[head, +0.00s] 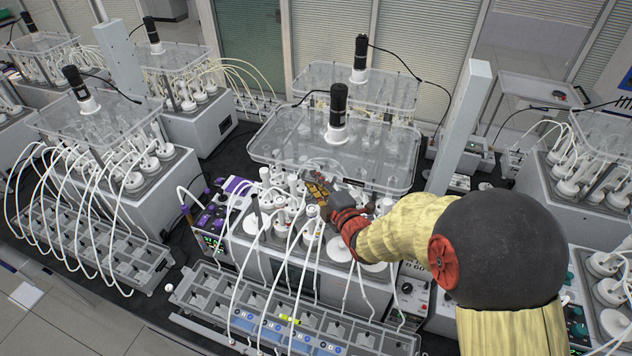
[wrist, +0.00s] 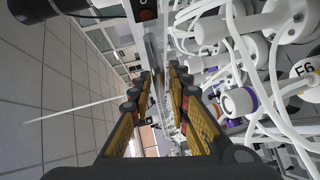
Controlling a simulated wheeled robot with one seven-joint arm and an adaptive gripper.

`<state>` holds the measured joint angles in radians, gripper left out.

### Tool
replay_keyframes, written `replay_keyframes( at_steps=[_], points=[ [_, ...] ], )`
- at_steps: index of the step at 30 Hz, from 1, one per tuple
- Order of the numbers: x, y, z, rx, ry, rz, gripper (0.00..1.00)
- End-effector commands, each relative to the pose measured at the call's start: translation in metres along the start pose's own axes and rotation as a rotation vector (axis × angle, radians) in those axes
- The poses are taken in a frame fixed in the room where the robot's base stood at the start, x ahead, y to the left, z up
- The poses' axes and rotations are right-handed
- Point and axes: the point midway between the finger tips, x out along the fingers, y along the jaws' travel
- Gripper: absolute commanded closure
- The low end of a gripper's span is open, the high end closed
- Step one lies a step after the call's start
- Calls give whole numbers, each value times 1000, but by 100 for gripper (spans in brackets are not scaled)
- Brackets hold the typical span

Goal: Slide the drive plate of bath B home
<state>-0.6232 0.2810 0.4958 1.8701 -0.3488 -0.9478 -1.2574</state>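A clear drive plate (head: 270,146) with a black motor (head: 338,108) on top stands at the middle of the head view. It lies toward the back of the middle bath, whose front row of white-capped vessels (head: 310,222) is uncovered. I cannot read a letter B on it. My gripper (head: 316,187) is just in front of the plate's front edge, low over the vessels. In the wrist view my gripper (wrist: 160,72) has its two yellow-and-black fingers apart, with a gap between them. Nothing is clearly held. Whether a finger touches the plate is hidden.
White tubes (head: 262,290) arch from the vessels to a compartmented grey tray (head: 200,290) in front. A grey post (head: 462,125) stands right of the plate. Another plate with a motor (head: 360,62) stands behind. In the wrist view, tubes and a cap marked E6 (wrist: 303,70) crowd the right side.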

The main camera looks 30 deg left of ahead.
Motion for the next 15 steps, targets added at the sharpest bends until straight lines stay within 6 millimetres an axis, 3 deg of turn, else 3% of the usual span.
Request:
replay_keyframes(
  at_steps=[8,15],
  points=[
    [0,0,0,0,0,0,100],
    [0,0,0,0,0,0,100]
  ],
)
